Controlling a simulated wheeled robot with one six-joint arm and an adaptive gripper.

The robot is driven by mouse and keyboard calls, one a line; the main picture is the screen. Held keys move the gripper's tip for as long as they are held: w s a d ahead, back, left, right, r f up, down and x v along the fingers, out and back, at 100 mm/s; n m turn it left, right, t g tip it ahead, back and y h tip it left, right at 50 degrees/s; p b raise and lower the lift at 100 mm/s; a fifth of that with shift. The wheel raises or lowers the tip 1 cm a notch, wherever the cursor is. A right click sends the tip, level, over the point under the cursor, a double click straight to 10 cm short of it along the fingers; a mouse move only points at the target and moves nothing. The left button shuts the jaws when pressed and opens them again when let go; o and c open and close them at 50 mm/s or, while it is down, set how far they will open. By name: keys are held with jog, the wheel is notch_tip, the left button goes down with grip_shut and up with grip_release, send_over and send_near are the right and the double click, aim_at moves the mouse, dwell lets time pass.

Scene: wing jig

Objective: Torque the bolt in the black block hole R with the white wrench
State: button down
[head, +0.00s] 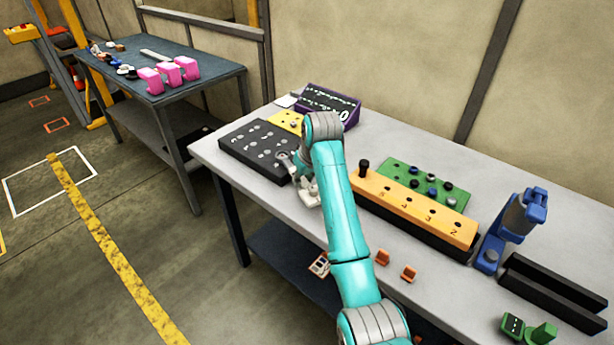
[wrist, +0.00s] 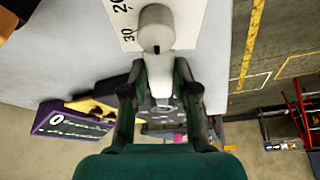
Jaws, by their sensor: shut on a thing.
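The black block (head: 248,151) lies at the far left of the near table, with several holes and small round parts on its top. My gripper (head: 292,164) is at the block's right front edge in the head view. In the wrist view my gripper (wrist: 159,90) has its dark fingers on either side of a white handle-like piece, which I take as the white wrench (wrist: 160,68). A grey-white round knob (wrist: 157,28) sits at its upper end. The wrench also shows as a white shape in the head view (head: 309,192). Hole R and its bolt cannot be made out.
A purple box (head: 328,103) and a yellow plate (head: 288,121) stand behind the black block. An orange block (head: 415,205), a green plate (head: 425,180) and a blue tool (head: 515,225) are to the right. A white numbered panel (wrist: 128,18) shows in the wrist view.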

jog(key=shift+s+a+m, duration=0.35)
jog(key=shift+a+m, duration=0.25)
jog(key=shift+s+a+f+m+h, duration=0.1)
jog(key=shift+s+a+m+h, duration=0.2)
jog(key=shift+a+m, duration=0.35)
jog(key=shift+s+a+f+m+h, duration=0.1)
jog(key=shift+s+a+m+h, duration=0.1)
jog(key=shift+a+m+h, duration=0.35)
jog(key=shift+a, duration=0.35)
jog(key=shift+s+a+m+t+h, duration=0.15)
jog(key=shift+a+m+t+h, duration=0.2)
jog(key=shift+a+m, duration=0.9)
jog(key=shift+a, duration=0.1)
jog(key=shift+a+m+h, duration=0.4)
jog(key=shift+a+m, duration=0.75)
jog(key=shift+a, duration=0.25)
